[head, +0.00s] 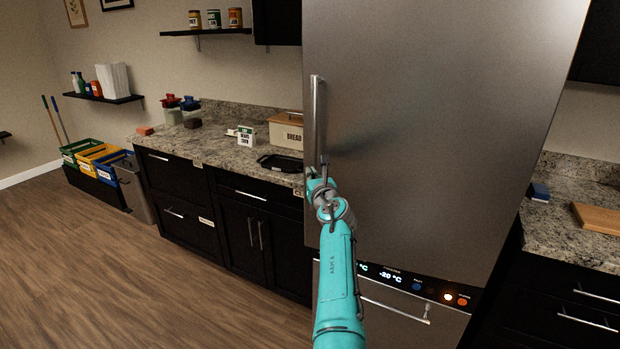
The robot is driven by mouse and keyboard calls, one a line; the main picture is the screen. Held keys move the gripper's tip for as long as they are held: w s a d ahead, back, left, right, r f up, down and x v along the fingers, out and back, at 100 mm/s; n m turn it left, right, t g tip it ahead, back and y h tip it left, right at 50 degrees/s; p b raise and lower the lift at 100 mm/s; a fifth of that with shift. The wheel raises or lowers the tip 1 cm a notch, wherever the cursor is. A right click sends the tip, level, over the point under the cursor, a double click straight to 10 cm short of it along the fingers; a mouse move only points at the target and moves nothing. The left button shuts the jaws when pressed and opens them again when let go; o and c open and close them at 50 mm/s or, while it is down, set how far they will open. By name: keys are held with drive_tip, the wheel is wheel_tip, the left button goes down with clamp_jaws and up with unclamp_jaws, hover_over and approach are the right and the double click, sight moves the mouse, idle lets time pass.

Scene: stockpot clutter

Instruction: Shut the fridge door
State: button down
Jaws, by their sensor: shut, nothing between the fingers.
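The fridge (430,120) is a tall stainless steel unit in the middle of the head view. Its large upper door looks flush with the body, with no gap that I can see. A vertical bar handle (315,110) runs along the door's left edge. My gripper (322,165) is shut and empty at the lower end of this handle. I cannot tell whether it touches the handle or the door. My turquoise arm hides part of the door's lower left corner and the panel below.
Below the door are a lit display panel (395,278) and a lower drawer (400,318). A granite counter (215,150) with a bread box (286,130) and a black tray (281,164) stands left. Another counter (560,225) stands right. The wooden floor (130,270) at left is clear.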

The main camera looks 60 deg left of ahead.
drive_tip(key=shift+w+a+t, duration=0.3)
drive_tip(key=shift+w+a, duration=0.1)
drive_tip(key=shift+a, duration=0.05)
drive_tip(key=shift+m, duration=0.3)
